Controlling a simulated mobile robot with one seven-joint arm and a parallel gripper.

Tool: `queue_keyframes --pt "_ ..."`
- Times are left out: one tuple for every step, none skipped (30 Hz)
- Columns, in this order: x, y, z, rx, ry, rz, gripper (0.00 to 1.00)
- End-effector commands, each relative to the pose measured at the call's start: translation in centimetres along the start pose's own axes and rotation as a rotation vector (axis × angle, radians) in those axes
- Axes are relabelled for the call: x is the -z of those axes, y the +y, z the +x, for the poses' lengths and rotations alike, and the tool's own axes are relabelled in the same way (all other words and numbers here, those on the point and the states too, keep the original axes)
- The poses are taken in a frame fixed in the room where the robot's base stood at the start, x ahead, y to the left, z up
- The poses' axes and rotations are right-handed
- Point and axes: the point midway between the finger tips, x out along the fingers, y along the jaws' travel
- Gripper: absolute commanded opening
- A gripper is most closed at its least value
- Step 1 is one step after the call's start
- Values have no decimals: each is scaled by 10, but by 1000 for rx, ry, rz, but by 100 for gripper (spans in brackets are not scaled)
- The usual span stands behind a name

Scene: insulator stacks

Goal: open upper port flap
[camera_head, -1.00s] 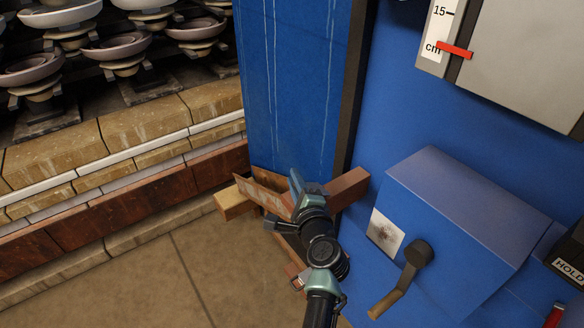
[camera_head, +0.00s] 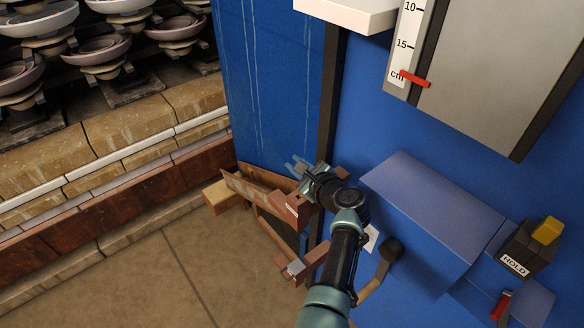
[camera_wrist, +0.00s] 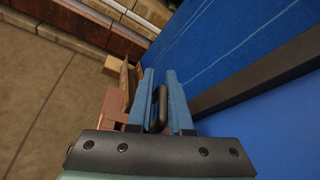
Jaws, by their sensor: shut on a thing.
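My gripper (camera_head: 300,165) is at the lower left edge of the blue machine, beside a dark vertical strip. In the wrist view, its two blue fingers (camera_wrist: 163,98) are closed around a dark looped handle (camera_wrist: 160,106). A rust-brown flap-like plate (camera_head: 252,188) stands out from the machine just left of my gripper, with brown blocks (camera_head: 318,262) below it. It also shows in the wrist view (camera_wrist: 124,88). My gripper and wrist hide where the handle joins the plate, so I cannot tell how far the flap stands open.
A blue box-shaped housing (camera_head: 430,215) with a crank lever (camera_head: 385,265) stands right of my arm. A HOLD box (camera_head: 530,248) with a yellow top is farther right. Brick ledges (camera_head: 120,150) and stacked insulators (camera_head: 105,45) are at left. The floor (camera_head: 120,270) is clear.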

Motion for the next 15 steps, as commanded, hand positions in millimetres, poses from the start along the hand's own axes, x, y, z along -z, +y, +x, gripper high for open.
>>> queue_keyframes --pt "0 -8 -1 15 -1 -4 0" --pt "0 -8 -1 15 -1 -4 0" --pt "0 -9 -1 15 0 -4 0" --pt "1 -10 -1 15 0 -4 0" --pt "1 -10 -1 15 0 -4 0" --pt "2 -11 -1 15 1 -4 0" --pt "2 -11 -1 15 1 -5 0" --pt "2 -11 -1 15 1 -5 0" --pt "2 -12 -1 16 2 -5 0" --pt "3 -12 -1 16 2 -5 0" --pt "3 -12 -1 16 3 -5 0" --pt "3 -12 -1 16 3 -5 0" --pt "3 -12 -1 16 3 -5 0" --pt "3 -12 -1 16 3 -5 0" --pt "4 -12 -1 16 4 -5 0"
